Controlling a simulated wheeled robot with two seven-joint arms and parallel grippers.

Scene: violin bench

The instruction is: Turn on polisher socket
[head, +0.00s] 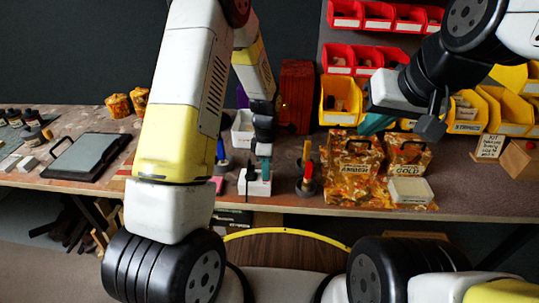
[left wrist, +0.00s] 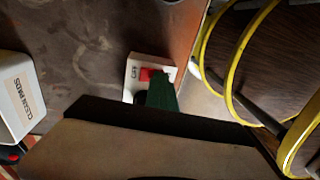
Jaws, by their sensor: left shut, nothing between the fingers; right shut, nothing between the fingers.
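The white polisher socket (head: 255,187) stands near the front edge of the bench in the head view. In the left wrist view its white face (left wrist: 131,72) carries a red switch (left wrist: 147,74) and small dark lettering that I cannot read. My left gripper (head: 264,168) points down at the socket, shut and empty. In the left wrist view its green finger (left wrist: 162,95) overlaps the socket beside the red switch and hides part of it; I cannot tell whether they touch. My right gripper (head: 376,125) is shut and empty, raised before the yellow bins at the right.
Tools in round holders (head: 306,185) stand just right of the socket. Patterned containers (head: 352,165) and a white box (head: 410,190) sit further right. A black-framed tablet (head: 88,155) lies at left. A yellow-rimmed brown round thing (head: 285,250) is below the bench's front edge.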

